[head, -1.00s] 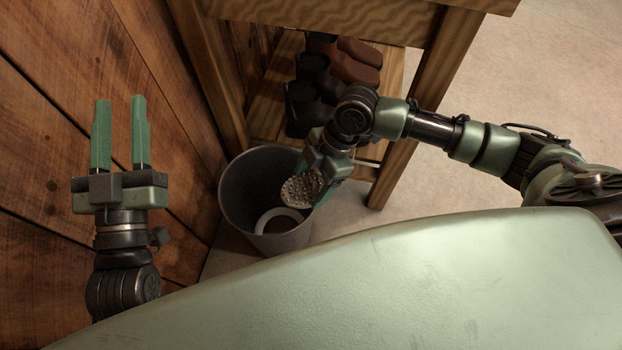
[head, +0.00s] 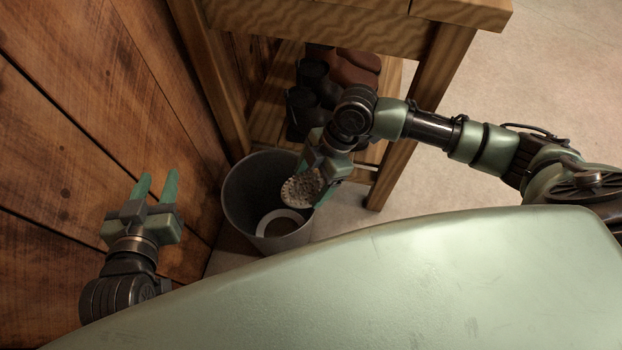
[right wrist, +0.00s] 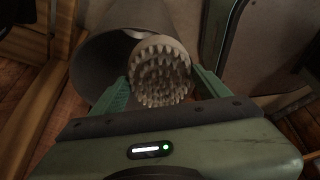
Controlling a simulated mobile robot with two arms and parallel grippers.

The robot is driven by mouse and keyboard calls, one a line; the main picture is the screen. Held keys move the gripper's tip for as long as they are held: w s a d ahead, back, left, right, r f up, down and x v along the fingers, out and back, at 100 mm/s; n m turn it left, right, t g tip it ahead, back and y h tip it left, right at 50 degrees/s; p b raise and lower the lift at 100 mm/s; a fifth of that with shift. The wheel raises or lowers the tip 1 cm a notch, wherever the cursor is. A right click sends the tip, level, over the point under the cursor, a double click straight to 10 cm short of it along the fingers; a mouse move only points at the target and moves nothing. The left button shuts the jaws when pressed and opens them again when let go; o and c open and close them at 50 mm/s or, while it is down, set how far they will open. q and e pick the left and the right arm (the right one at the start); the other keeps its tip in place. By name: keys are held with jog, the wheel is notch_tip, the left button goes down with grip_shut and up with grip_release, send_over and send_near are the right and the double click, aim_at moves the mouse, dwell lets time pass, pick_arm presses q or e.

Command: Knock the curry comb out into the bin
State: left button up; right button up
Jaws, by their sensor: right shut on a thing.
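The curry comb (head: 301,188) is a round, pale piece with many short teeth. My right gripper (head: 318,184) is shut on it and holds it over the right rim of the bin. In the right wrist view the curry comb (right wrist: 159,72) sits between the two green fingers, teeth facing the camera. The bin (head: 240,192) is a grey open bucket on the floor; a pale ring-shaped thing (head: 281,219) shows inside it. In the right wrist view the bin (right wrist: 105,60) lies behind the comb. My left gripper (head: 157,187) is open and empty, left of the bin.
A wooden bench (head: 330,32) stands behind the bin, with dark and brown boots (head: 355,68) on its lower shelf. A plank wall (head: 90,120) is on the left. Bare floor (head: 530,80) lies at the right.

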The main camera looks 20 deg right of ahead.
pick_arm(q)
jog(key=shift+f, duration=0.1)
